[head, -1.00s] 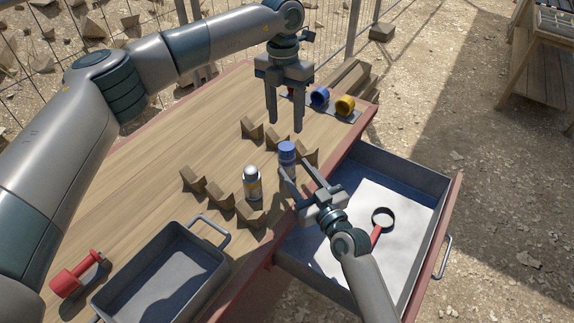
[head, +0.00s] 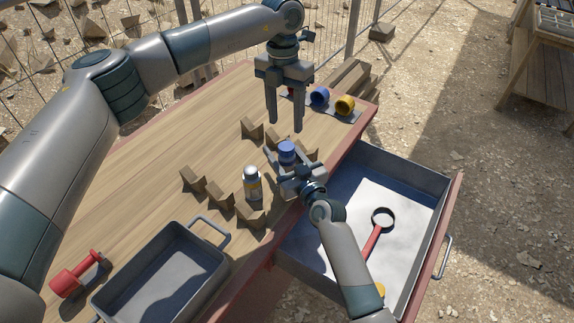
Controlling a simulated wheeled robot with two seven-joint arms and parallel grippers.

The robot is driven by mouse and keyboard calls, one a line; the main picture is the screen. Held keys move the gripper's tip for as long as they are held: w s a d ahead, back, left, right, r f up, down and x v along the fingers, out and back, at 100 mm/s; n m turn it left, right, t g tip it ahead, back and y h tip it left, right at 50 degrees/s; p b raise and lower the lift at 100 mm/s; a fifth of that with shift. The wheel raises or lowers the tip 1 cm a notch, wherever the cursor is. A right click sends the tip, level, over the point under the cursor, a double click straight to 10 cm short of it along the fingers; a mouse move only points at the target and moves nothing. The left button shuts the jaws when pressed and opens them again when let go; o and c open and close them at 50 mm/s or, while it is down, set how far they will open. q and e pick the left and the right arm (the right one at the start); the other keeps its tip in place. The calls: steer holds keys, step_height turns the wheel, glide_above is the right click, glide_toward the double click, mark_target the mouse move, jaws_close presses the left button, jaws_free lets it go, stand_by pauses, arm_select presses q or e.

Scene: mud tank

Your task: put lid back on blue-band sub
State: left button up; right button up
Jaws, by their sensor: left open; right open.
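A small upright bottle with a blue top (head: 287,149) stands on the table among brown wedge blocks. Its lower part is hidden by my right gripper. My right gripper (head: 289,162) is open, with its fingers reaching to either side of this bottle; I cannot tell whether they touch it. A second upright bottle (head: 252,184) with a pale and dark top and a yellowish band stands to the left. My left gripper (head: 284,122) is open and empty, fingers pointing down, above the table behind the blue-topped bottle. A blue cup-like piece (head: 320,96) lies at the back; I cannot tell whether it is a lid.
A yellow cup-like piece (head: 345,105) lies beside the blue one. Brown wedge blocks (head: 219,194) flank the bottles. An open drawer (head: 437,218) holds a magnifier (head: 383,218) on white sheet. A grey tray (head: 162,272) and a red tool (head: 76,274) are at front left.

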jaws_close()
arm_select(q)
steer(key=n, duration=2.2)
steer(key=shift+n, duration=0.3)
steer(key=shift+f, duration=0.1)
